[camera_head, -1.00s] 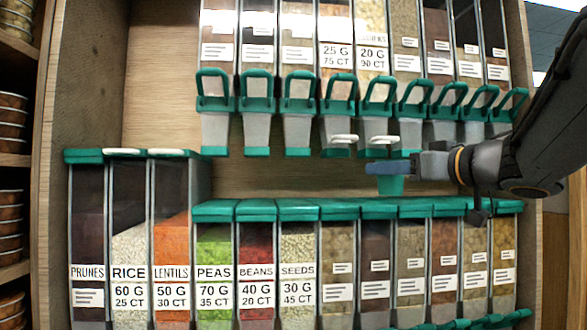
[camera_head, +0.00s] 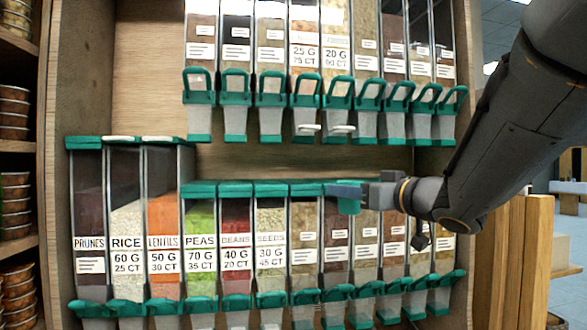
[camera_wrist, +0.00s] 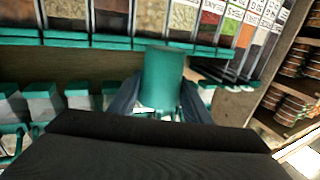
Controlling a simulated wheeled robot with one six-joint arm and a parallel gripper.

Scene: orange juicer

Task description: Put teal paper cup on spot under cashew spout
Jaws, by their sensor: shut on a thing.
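A teal paper cup (camera_head: 348,206) is held in front of the teal lids of the lower bins, below the upper spouts. In the wrist view the cup (camera_wrist: 163,76) stands between the fingers of my gripper (camera_wrist: 160,108). My gripper also shows in the head view (camera_head: 352,190), shut on the cup. The upper dispensers have teal-handled spouts. Two of them, marked 25 G and 20 G, have small white pieces at their outlets (camera_head: 307,128) (camera_head: 343,129). The product names above those weights are too blurred to read, so I cannot tell which is the cashew spout.
Lower bins (camera_head: 237,228) stand close below and behind the cup, labelled prunes, rice, lentils, peas, beans and seeds, with several more to the right. The wooden cabinet wall (camera_head: 150,80) is bare at upper left. Stacked tubs (camera_head: 14,190) fill shelves at far left.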

